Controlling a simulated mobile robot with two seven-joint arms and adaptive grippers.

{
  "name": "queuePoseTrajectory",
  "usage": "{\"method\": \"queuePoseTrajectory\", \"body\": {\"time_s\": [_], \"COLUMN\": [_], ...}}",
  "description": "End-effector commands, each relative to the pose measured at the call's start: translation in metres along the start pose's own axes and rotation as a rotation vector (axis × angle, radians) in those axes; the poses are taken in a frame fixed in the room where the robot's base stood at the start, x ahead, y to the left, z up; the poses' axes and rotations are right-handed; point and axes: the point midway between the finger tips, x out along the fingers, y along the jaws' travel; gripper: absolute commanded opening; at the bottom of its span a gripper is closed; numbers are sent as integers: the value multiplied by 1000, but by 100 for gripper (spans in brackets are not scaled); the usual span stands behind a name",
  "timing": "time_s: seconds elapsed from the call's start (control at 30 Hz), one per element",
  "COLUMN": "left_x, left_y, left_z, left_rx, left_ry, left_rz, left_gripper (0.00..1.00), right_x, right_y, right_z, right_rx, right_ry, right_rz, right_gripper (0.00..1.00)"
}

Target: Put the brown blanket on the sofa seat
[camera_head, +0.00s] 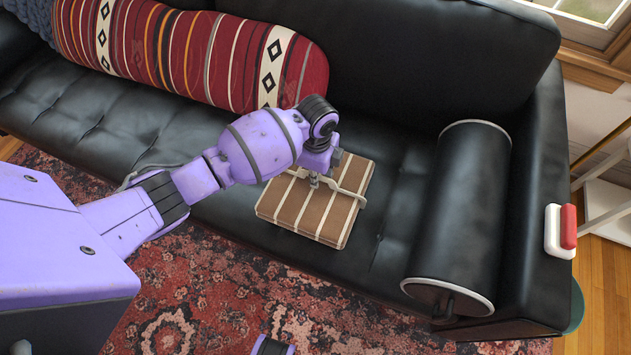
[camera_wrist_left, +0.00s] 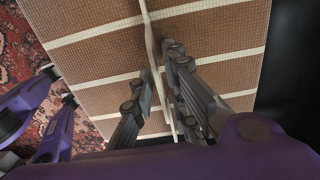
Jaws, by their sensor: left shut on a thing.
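The brown blanket (camera_head: 310,210) is a folded, flat rectangle with cream stripes and a raised cream strap across its top. In the head view it is at the front of the black sofa seat (camera_head: 130,130), left of the bolster. I cannot tell whether it rests on the seat or hangs just above it. My left gripper (camera_head: 318,181) is over its middle, shut on the strap. The left wrist view shows the blanket (camera_wrist_left: 100,60) close below, with the fingers of the left gripper (camera_wrist_left: 158,75) at the strap.
A black bolster (camera_head: 455,210) lies at the seat's right end by the armrest. A long red striped cushion (camera_head: 190,50) leans on the backrest. A red-and-white item (camera_head: 560,230) is on the armrest. A patterned rug (camera_head: 250,300) lies in front.

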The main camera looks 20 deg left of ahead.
Motion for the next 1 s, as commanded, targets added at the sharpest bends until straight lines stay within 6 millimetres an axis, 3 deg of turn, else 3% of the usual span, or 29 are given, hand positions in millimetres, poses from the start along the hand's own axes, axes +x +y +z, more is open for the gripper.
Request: {"method": "queuePoseTrajectory", "body": {"time_s": [0.23, 0.63, 0.67, 0.8, 1.0], "left_x": [34, 38, 39, 38, 38], "left_y": [-1, -2, -1, -1, -1], "left_z": [4, 4, 4, 4, 4], "left_rx": [-1, -1, -1, -1, -1], "left_ry": [0, -1, -2, -2, -2], "left_rz": [0, -1, 0, 0, 0], "left_gripper": [0, 0, 17, 33, 33], "right_x": [6, 5, 4, 4, 4], "right_y": [1, 2, 2, 2, 2], "right_z": [9, 10, 10, 10, 10], "right_rx": [6, 7, 7, 7, 7], "right_ry": [-11, -13, -13, -13, -13], "right_rz": [2, 4, 4, 4, 4], "right_gripper": [64, 64, 64, 64, 64]}}
